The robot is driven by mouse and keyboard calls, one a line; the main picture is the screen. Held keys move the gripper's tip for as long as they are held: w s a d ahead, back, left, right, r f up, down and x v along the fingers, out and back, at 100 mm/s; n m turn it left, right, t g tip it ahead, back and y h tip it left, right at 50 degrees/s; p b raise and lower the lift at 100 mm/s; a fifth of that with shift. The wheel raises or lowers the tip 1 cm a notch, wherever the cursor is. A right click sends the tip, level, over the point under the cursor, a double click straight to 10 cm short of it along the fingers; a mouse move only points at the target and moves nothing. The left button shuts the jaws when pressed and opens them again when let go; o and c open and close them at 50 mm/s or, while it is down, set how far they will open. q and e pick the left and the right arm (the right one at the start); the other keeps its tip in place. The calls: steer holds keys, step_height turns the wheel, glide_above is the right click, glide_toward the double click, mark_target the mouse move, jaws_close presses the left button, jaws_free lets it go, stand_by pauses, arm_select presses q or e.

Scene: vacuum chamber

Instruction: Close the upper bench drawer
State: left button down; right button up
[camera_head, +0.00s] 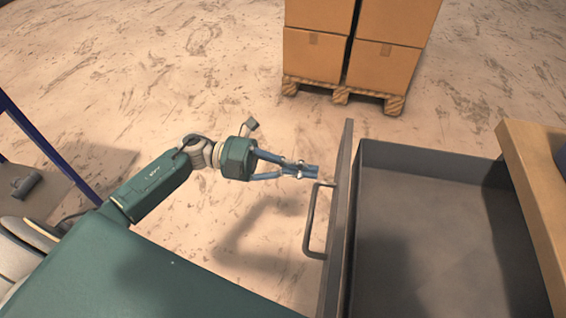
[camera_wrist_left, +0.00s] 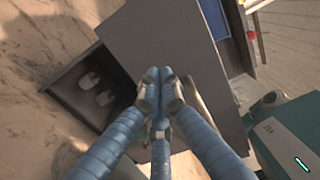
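The upper bench drawer (camera_head: 430,235) is pulled far out in the head view, with an empty grey interior. Its front panel (camera_head: 338,215) stands on its left side and carries a bar handle (camera_head: 313,225). My left gripper (camera_head: 314,171) has its blue fingers drawn together, with nothing seen between them. The fingertips are just left of the front panel, close to the handle's far end; I cannot tell whether they touch. In the left wrist view, the fingertips (camera_wrist_left: 165,75) are together in front of a grey surface. My right gripper is not in view.
The wooden bench top (camera_head: 530,190) is at the right. Cardboard boxes (camera_head: 385,65) stand on a pallet (camera_head: 342,95) beyond the drawer. A dark open compartment (camera_wrist_left: 92,88) with two pale items shows in the left wrist view. Floor left of the drawer is clear.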

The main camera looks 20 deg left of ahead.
mark_target(473, 209)
arm_select(q)
steer(key=shift+w+d, duration=0.2)
steer(key=shift+d, duration=0.7)
steer(key=shift+w+d, duration=0.2)
steer(key=shift+d, duration=0.7)
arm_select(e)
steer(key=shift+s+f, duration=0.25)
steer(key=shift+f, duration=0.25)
